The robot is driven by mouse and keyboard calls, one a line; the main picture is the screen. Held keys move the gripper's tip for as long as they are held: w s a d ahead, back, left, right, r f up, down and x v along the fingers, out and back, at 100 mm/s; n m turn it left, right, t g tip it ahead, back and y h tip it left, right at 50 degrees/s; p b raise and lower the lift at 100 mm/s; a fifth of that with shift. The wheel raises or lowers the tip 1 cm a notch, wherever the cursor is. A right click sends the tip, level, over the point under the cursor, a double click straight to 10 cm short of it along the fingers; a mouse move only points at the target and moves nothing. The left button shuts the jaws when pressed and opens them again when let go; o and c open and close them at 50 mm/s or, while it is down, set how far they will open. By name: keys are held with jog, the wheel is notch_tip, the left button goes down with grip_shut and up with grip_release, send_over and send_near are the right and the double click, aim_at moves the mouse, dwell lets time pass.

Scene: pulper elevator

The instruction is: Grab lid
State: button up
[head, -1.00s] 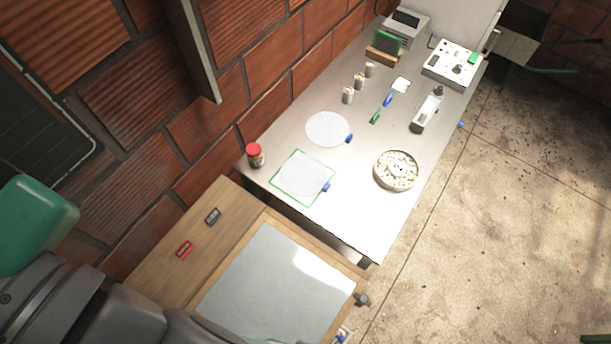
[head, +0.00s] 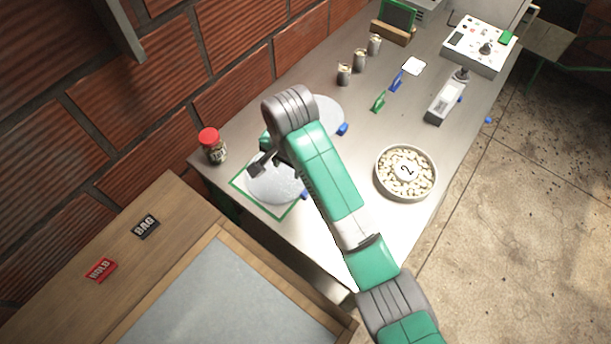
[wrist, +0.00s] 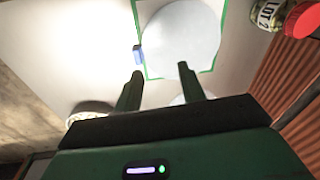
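A round, pale, clear lid-like disc (head: 270,182) with a blue tab (head: 304,195) lies inside a green square outline on the steel table. It also shows in the wrist view (wrist: 182,38), beyond my fingertips. A second clear disc (head: 328,112) with a blue tab (head: 342,129) lies farther back, partly hidden by my arm. A jar (head: 212,147) with a red lid (head: 208,136) stands at the left table edge; it shows at top right in the wrist view (wrist: 303,18). My gripper (wrist: 159,72) is open and empty, above the table near the outlined disc.
A round bowl (head: 377,180) of pale pieces, marked 2, stands to the right of my arm. Small cups (head: 344,75), blue and green clips (head: 379,100), a grey device (head: 444,103) and a control box (head: 462,50) stand farther back. A brick wall runs along the left.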

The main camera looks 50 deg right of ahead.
jog(key=shift+m+g, duration=0.7)
jog(key=shift+g, duration=0.1)
jog(key=s+d+f, duration=0.1)
jog(key=s+f, duration=0.1)
jog(key=s+d+f, duration=0.1)
jog(key=d+f, duration=0.1)
jog(key=shift+s+d, duration=0.2)
jog(key=shift+s, duration=0.2)
jog(key=shift+a+f+b, duration=0.15)
jog(key=shift+b, duration=0.15)
notch_tip(320, 180, down, 2)
jog(key=shift+w+f+b, duration=0.1)
jog(key=shift+f+b, duration=0.05)
jog(key=shift+b, duration=0.15)
jog(key=f, duration=0.1)
jog(key=f+b, duration=0.1)
jog(key=f, duration=0.1)
jog(key=f+b, duration=0.1)
jog(key=f, duration=0.1)
jog(key=shift+w, duration=0.25)
grip_shut()
